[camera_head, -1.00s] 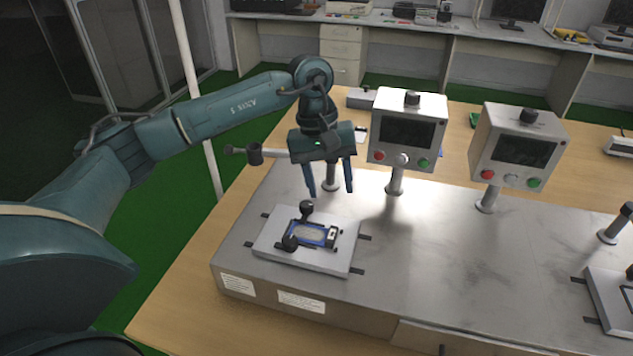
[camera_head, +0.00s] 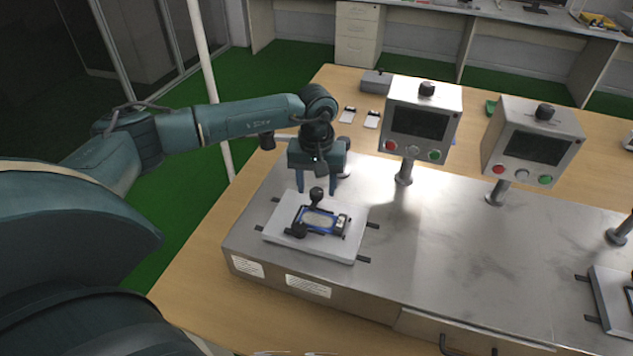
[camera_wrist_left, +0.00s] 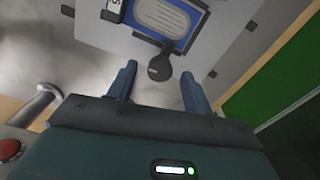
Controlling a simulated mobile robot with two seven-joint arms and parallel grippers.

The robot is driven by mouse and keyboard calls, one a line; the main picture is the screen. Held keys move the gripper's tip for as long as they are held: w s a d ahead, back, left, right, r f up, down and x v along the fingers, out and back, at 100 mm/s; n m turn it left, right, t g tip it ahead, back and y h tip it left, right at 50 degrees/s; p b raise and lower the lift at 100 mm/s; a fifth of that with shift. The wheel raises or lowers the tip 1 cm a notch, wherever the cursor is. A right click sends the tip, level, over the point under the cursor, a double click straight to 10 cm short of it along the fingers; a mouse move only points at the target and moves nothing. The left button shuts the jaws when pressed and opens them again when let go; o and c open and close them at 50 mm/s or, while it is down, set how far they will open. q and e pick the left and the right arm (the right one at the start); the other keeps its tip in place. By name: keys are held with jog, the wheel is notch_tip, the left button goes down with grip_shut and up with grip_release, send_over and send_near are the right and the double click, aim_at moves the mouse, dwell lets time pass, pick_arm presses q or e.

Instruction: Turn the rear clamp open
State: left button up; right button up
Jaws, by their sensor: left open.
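The rear clamp (camera_head: 316,194) is black with a round knob, at the back edge of a pale fixture plate (camera_head: 283,236). A front clamp (camera_head: 298,231) sits on the near side. A blue-framed part (camera_head: 321,220) lies on the plate between them. My left gripper (camera_head: 316,188) is open, with its fingers pointing down just above and behind the rear clamp. In the left wrist view, the rear clamp's knob (camera_wrist_left: 159,68) shows between the two spread fingertips of my left gripper (camera_wrist_left: 158,73), with no clear contact. My right gripper is not in view.
Two control boxes (camera_head: 420,118) (camera_head: 532,145) on posts stand right of my left gripper on the metal bench (camera_head: 450,245). A second fixture plate (camera_head: 612,295) is at the far right. The bench between the plates is clear.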

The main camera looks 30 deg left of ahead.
pick_arm(q)
jog(key=shift+f, duration=0.45)
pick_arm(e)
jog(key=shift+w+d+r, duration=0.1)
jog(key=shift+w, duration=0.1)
pick_arm(q)
jog(key=c, duration=1)
jog(key=shift+o, duration=0.2)
